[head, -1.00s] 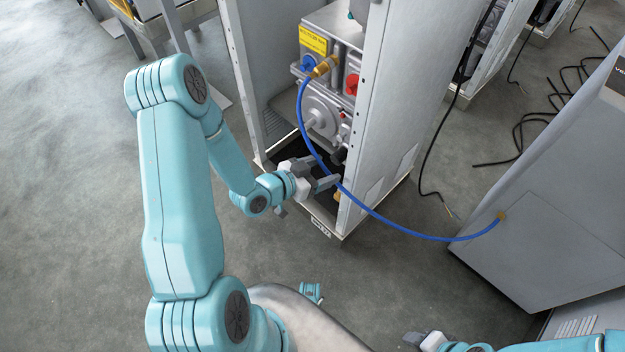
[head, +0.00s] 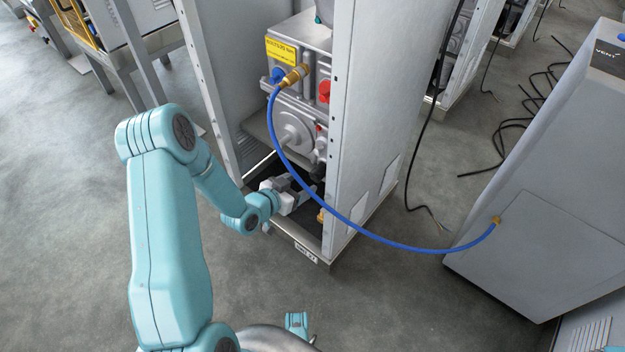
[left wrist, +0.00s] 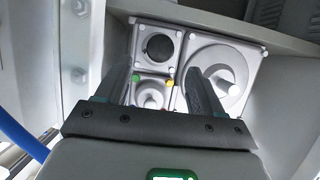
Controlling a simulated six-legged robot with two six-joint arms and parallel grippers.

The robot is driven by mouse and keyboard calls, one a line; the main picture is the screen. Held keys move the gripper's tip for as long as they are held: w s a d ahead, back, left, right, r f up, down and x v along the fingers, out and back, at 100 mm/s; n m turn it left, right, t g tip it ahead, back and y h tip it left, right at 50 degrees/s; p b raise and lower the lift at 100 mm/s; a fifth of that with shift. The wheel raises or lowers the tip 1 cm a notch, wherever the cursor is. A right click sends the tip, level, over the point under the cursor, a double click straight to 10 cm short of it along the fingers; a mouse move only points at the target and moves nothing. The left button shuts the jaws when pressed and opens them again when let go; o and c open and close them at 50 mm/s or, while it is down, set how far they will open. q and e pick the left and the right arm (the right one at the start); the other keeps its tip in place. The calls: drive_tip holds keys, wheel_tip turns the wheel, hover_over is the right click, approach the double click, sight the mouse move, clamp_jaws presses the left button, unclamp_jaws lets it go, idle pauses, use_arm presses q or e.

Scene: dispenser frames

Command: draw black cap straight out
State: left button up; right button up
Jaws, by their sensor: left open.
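In the left wrist view a dark round face (left wrist: 158,47) sits in a square grey flange, beyond and between my fingers. I cannot tell whether it is the black cap or an open bore. In the head view a small dark part (head: 321,156) shows low on the grey pump housing, partly behind the cabinet's front post. My left gripper (head: 302,194) is open and empty, inside the lower cabinet opening below the housing. Its two dark fingers (left wrist: 158,80) point at the housing, apart from the dark face. My right gripper is out of view.
A blue hose (head: 376,236) arcs from a brass fitting (head: 294,76) past the cabinet post (head: 340,130) to the grey box (head: 560,190). A round cover with a shaft (head: 290,131) is beside the dark part. Red cap (head: 325,91) and blue cap (head: 278,75) are above.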

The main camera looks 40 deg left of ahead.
sight(314, 176)
use_arm(q)
drive_tip(key=b+x, duration=0.1)
drive_tip(key=x, duration=0.6)
drive_tip(key=shift+w+f+b, duration=0.1)
drive_tip(key=shift+w+b, duration=0.2)
drive_tip(key=shift+b, duration=0.1)
drive_tip(key=c, duration=1)
drive_tip(key=shift+s+a, duration=0.15)
drive_tip(key=shift+s, duration=1.85)
drive_tip(key=shift+s+a, duration=0.15)
drive_tip(key=shift+s, duration=1.85)
